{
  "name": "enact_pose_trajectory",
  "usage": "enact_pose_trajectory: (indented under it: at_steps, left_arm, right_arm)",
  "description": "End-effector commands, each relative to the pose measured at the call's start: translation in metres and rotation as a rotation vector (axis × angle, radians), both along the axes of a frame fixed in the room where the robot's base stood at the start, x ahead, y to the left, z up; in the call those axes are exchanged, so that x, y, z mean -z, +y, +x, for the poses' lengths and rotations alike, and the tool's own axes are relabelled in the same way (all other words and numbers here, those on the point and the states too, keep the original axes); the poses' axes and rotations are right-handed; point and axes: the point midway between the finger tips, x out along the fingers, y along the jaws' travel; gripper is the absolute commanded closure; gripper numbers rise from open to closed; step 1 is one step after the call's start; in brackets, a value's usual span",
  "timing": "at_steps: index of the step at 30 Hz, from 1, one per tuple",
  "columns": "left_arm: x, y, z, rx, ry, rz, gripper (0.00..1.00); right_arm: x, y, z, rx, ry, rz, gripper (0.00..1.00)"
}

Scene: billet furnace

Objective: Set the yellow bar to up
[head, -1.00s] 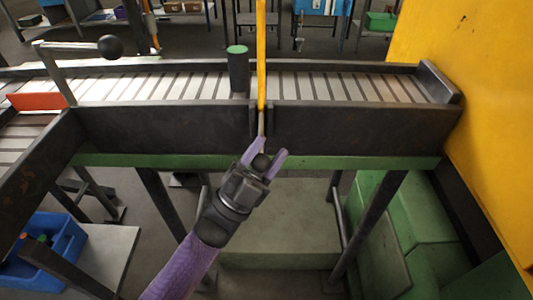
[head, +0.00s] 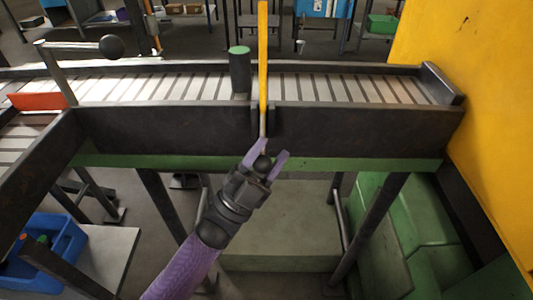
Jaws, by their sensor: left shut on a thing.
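The yellow bar (head: 263,55) runs from the slot in the near wall of the roller conveyor to the top edge of the head view, where its end is cut off. It looks upright. A thin metal rod continues from its lower end down in front of the wall to a black ball knob (head: 262,162). My left gripper (head: 266,158) is shut on this knob, with its two purple fingers on either side. The fingers hide part of the knob. My right gripper is not in view.
The conveyor's dark near wall (head: 360,128) stands just beyond my left gripper. A dark post with a green top (head: 239,50) stands left of the bar. A lever with a black ball (head: 113,46) is farther left. A large yellow housing (head: 470,100) blocks the right.

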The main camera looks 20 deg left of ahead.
Motion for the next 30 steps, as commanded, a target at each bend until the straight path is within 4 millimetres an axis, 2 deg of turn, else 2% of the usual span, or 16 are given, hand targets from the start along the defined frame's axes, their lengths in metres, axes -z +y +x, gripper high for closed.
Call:
enact_pose_trajectory:
  at_steps: [1, 5, 14, 24, 30]
  left_arm:
    - [0.005, -0.002, 0.0, 0.003, 0.013, 0.004, 0.47]
    - [0.003, -0.002, 0.0, 0.002, 0.009, 0.003, 0.2]
    - [0.004, 0.0, -0.002, 0.001, 0.006, 0.002, 0.19]
    - [0.061, 0.032, -0.044, 0.002, 0.01, 0.003, 0.19]
    - [0.074, 0.04, -0.056, 0.003, 0.007, 0.002, 0.19]
  right_arm:
    - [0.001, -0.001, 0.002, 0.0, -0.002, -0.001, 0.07]
    - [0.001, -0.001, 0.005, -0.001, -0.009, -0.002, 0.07]
    - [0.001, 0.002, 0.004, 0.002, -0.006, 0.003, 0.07]
    - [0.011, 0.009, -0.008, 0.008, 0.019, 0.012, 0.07]
    - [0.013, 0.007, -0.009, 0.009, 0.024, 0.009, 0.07]
